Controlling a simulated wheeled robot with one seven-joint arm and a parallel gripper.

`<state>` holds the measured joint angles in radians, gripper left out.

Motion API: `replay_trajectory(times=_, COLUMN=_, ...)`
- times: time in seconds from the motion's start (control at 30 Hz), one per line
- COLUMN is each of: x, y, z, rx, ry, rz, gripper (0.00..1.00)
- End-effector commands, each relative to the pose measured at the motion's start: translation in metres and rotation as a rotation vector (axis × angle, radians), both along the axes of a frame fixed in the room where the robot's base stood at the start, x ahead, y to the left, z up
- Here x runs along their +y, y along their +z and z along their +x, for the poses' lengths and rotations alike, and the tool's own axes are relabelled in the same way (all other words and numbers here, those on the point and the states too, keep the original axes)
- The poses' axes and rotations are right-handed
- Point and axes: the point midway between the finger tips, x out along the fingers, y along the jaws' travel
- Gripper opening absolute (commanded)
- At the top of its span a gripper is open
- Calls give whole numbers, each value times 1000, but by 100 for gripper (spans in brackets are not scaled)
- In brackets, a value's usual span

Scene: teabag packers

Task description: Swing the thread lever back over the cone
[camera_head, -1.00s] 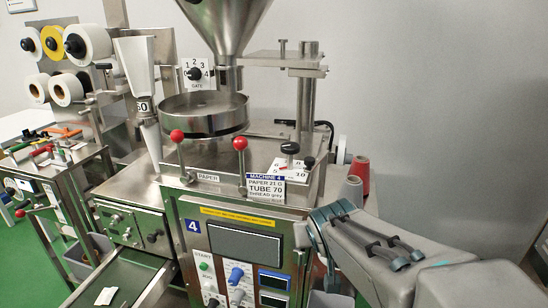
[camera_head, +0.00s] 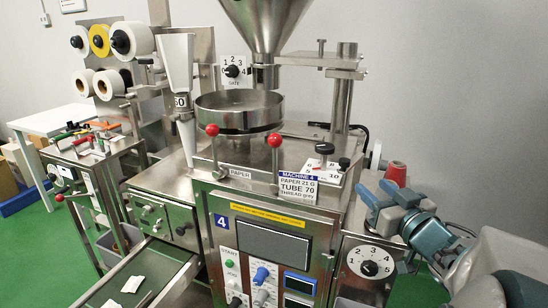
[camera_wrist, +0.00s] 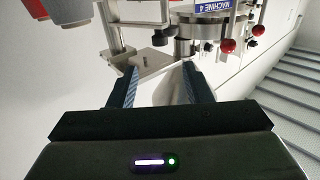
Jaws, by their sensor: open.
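The red cone (camera_head: 396,173) stands at the right rear of machine 4 in the head view, just behind my arm. In the wrist view the red cone (camera_wrist: 33,16) is at the upper left corner, beside a grey cone (camera_wrist: 74,22). A metal post (camera_wrist: 110,26) stands right of the grey cone, near a flat plate with a thin pin (camera_wrist: 147,62); I cannot tell which part is the thread lever. My gripper (camera_wrist: 160,80) is open, with nothing between its fingers. In the head view my arm hides the area around the cones' bases.
Red-knobbed levers (camera_head: 212,130) stand at the machine's front, beside a round metal pan (camera_head: 240,115). A numbered dial (camera_head: 370,268) is on the right side panel, close to my arm. A conveyor tray (camera_head: 150,272) extends at lower left.

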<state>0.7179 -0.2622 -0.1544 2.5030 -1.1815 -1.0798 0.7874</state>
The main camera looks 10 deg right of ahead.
Motion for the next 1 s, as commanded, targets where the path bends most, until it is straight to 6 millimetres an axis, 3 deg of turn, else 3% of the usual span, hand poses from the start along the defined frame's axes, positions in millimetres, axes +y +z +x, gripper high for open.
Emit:
replay_trajectory(times=0.6, x=10, y=0, z=115, rx=1, ry=1, rz=0, gripper=45)
replay_trajectory(times=0.8, x=12, y=0, z=130, rx=0, ry=0, rz=-1, gripper=45)
replay_trajectory(times=1.0, x=12, y=0, z=132, rx=0, ry=-1, rz=-1, gripper=45)
